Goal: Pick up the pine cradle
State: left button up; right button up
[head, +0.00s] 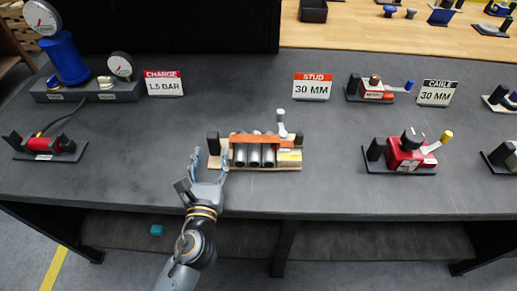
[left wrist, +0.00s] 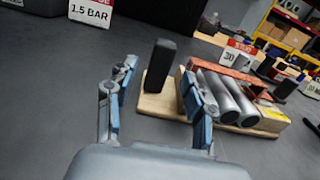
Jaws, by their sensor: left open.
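The pine cradle (head: 262,168) lies near the front edge of the dark bench, a pale wood base bearing several grey cylinders (head: 254,155) under an orange bar. A black upright block (head: 214,144) stands at its left end. My left gripper (head: 209,158) is open and empty at this end, its fingers pointing at the black block. In the left wrist view the cradle (left wrist: 150,106) lies ahead, the black block (left wrist: 159,66) shows between the two fingers, and the right finger hides part of the base. My right gripper is not in view.
Signs stand behind, among them a red-topped STUD card (head: 312,86) and a CHARGE card (head: 164,83). A red device (head: 405,155) stands to the right, a small red cylinder device (head: 45,145) at far left. The bench is clear on both sides of the cradle.

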aim_at(213, 146)
pick_arm(q)
jog(key=shift+w, duration=2.65)
jog(key=shift+s, duration=0.1)
jog(key=shift+c, duration=0.8)
grip_shut()
jog(key=shift+r, duration=0.15)
